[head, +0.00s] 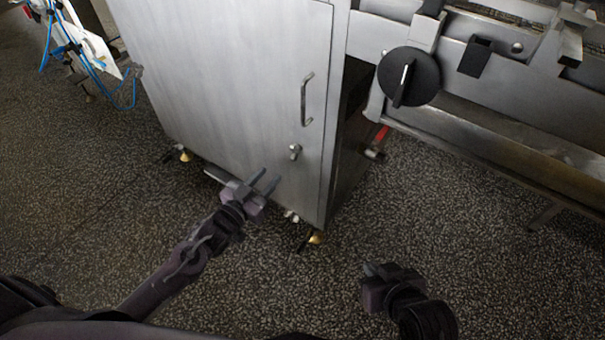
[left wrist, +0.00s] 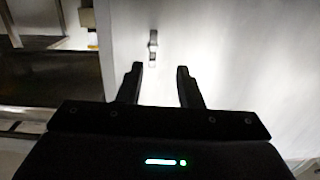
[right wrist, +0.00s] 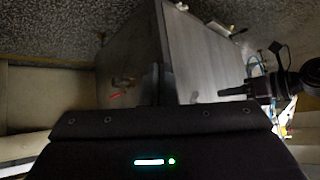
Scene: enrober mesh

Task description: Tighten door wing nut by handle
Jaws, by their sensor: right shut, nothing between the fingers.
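The door wing nut (head: 295,152) is a small metal piece on the grey cabinet door (head: 230,90), below the bar handle (head: 306,98). In the left wrist view the wing nut (left wrist: 153,42) stands out from the pale door, beyond the fingertips and slightly left of the middle of the gap. My left gripper (head: 266,181) is open and empty, its fingers pointing toward the door, below and left of the wing nut and apart from it. My right gripper (head: 372,272) is shut and empty, low over the floor right of the cabinet; its closed fingers show in the right wrist view (right wrist: 157,84).
A machine with a large black knob (head: 408,76) and a long metal trough (head: 500,145) stands right of the cabinet. A cabinet foot (head: 315,238) stands near the front corner. Blue cables (head: 75,45) hang at the far left. The speckled floor in front is clear.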

